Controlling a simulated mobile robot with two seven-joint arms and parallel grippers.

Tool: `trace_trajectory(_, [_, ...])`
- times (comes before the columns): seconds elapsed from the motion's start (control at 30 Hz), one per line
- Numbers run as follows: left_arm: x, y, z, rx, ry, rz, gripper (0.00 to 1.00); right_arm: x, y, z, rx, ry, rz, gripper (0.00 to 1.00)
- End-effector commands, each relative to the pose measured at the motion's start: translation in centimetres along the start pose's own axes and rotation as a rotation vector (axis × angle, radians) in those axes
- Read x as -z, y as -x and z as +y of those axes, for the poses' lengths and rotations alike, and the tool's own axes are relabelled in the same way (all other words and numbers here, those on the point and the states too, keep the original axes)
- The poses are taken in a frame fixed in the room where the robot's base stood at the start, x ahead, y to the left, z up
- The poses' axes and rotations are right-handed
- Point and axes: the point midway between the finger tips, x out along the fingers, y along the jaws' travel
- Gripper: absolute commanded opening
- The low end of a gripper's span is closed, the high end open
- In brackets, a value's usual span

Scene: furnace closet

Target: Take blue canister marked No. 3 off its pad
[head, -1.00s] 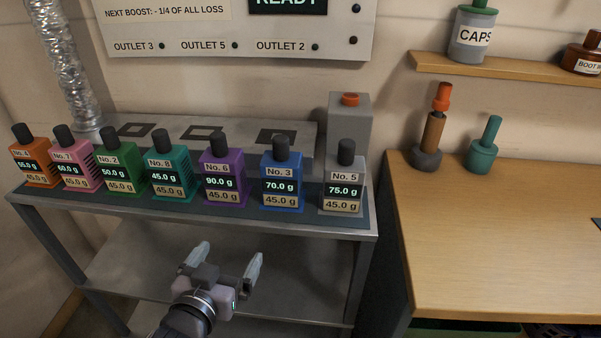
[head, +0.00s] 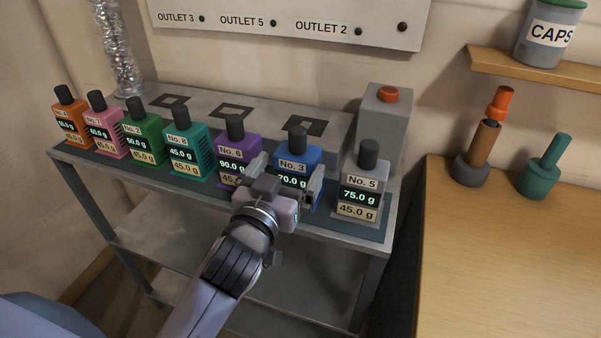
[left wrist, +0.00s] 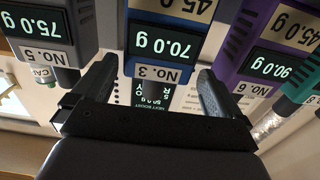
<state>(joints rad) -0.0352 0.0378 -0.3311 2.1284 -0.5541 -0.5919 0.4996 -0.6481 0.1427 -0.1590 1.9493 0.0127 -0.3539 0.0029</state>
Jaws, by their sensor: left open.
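The blue canister marked No. 3 (head: 298,158) stands upright in the row on the shelf, with a black knob on top and a 70.0 g display. It also shows upside down in the left wrist view (left wrist: 165,42). My left gripper (head: 286,180) is open in front of it, its fingers toward the canister's two sides. In the left wrist view the gripper (left wrist: 158,90) has one finger at each side of the canister, with nothing gripped. The canister's lower front and its pad are hidden behind the gripper in the head view. My right gripper is out of view.
The purple No. 6 canister (head: 236,146) and the grey No. 5 canister (head: 362,190) stand close on either side. Several more canisters continue to the left. A grey box with an orange button (head: 386,112) stands behind No. 5. A wooden table (head: 520,250) is at right.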

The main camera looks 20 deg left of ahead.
Motion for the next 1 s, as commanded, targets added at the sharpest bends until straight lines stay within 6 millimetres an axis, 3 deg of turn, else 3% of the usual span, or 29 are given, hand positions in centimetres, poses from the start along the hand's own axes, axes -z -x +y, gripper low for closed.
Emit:
trace_trajectory(0.53, [-0.1,-5.7,0.2,-0.001,-0.001,0.001,1.00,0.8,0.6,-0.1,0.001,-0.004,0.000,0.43])
trace_trajectory(0.9, [-0.2,-6.4,0.2,0.000,0.000,0.000,1.00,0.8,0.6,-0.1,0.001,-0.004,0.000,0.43])
trace_trajectory(1.0, [-0.2,-6.3,0.2,0.000,0.000,0.000,0.67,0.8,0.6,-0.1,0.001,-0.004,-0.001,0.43])
